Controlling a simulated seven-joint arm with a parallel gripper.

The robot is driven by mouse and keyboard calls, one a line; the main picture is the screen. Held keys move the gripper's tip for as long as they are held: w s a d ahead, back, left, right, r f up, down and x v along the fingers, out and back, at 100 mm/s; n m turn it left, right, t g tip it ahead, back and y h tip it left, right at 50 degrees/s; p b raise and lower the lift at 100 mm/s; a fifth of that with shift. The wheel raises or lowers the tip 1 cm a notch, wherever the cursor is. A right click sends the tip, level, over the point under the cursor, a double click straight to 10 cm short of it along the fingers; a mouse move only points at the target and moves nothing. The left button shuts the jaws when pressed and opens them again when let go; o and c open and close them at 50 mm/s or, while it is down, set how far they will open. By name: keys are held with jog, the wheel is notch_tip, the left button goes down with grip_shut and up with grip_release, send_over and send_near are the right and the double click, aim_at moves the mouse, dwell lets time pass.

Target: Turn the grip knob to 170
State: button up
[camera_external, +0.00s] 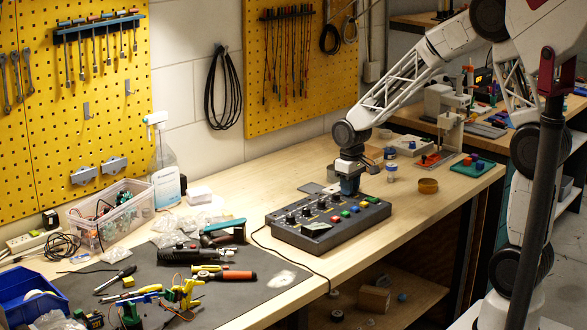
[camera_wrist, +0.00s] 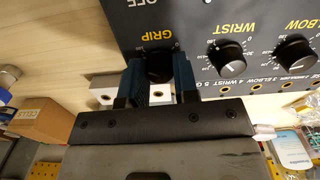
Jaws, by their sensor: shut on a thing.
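The control box (camera_external: 318,238) is a dark grey panel with knobs and coloured buttons on the bench. In the wrist view its black panel (camera_wrist: 195,20) carries upside-down labels. The grip knob (camera_wrist: 160,70) is black and round, under the yellow word GRIP. My gripper (camera_wrist: 158,66) has its two blue fingers on either side of this knob, shut on it. In the external view my gripper (camera_external: 349,186) reaches down to the box's far right end and hides the grip knob. The knob's pointer and most of its scale are hidden or too small to read.
The wrist knob (camera_wrist: 227,56) and elbow knob (camera_wrist: 295,53) sit close by on the panel. A cardboard box (camera_wrist: 42,120) shows at the left. On the bench, a dark mat (camera_external: 190,300) holds tools, and a spray bottle (camera_external: 165,172) stands by the wall.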

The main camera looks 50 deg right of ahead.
jog(key=o, duration=0.9)
jog(key=shift+o, duration=0.2)
jog(key=shift+r, duration=3.9)
